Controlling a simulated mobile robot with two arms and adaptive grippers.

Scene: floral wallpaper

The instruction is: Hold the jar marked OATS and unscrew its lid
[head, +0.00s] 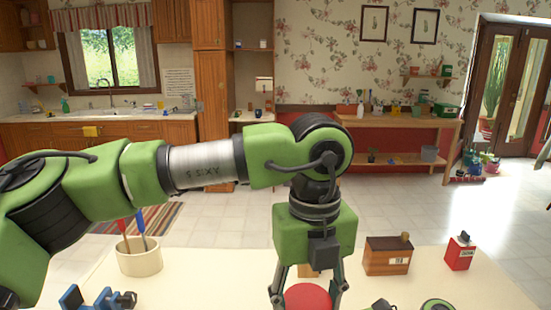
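A red round lid-like disc (308,297) lies at the bottom edge of the head view, on the near part of the cream table. What is under it is cut off, and no OATS marking is readable. My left gripper (308,296) points down from above. Its two fingers are spread, one on each side of the red disc. The fingertips are at the picture's edge, so I cannot tell if they touch it. My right gripper is not in view.
A small brown object (308,271) is partly hidden behind my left gripper.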

